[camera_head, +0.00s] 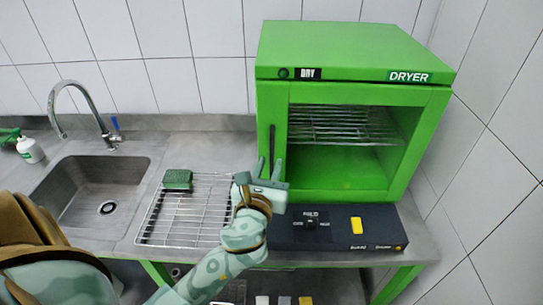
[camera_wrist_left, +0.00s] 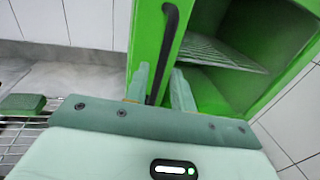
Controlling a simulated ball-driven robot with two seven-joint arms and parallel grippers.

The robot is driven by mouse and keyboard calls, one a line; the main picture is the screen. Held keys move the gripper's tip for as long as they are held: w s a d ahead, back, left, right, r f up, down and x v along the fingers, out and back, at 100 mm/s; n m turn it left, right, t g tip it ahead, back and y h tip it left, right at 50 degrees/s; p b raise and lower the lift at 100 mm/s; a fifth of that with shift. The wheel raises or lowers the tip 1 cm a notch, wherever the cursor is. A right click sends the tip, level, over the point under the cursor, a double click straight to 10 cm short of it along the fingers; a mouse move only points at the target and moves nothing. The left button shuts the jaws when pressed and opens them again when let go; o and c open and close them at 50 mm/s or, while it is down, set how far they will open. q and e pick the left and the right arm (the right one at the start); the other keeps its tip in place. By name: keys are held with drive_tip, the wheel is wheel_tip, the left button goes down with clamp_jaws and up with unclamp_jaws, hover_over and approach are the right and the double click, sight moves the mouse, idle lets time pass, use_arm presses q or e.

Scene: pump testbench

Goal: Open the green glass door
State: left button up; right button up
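The green dryer (camera_head: 355,45) stands on the counter at the back right. Its green-framed glass door (camera_head: 340,186) looks flush with the front, and a wire rack shows through it. The dark upright door handle (camera_head: 272,143) is on the door's left side; it also shows in the left wrist view (camera_wrist_left: 170,30). My left gripper (camera_head: 268,169) is at the handle's lower end. In the wrist view its two fingers (camera_wrist_left: 160,88) stand apart, one on each side of the handle, with a gap on the right. My right gripper is out of view.
A black control panel (camera_head: 340,240) with a knob and yellow button lies below the dryer. A wire drying rack (camera_head: 180,225) with a green sponge (camera_head: 177,180) lies left of my gripper. A sink (camera_head: 85,190) with a tap (camera_head: 98,125) is further left. Tiled walls stand behind and right.

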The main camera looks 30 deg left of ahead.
sight(271, 161)
use_arm(q)
drive_tip(key=shift+x, duration=1.55)
clamp_jaws()
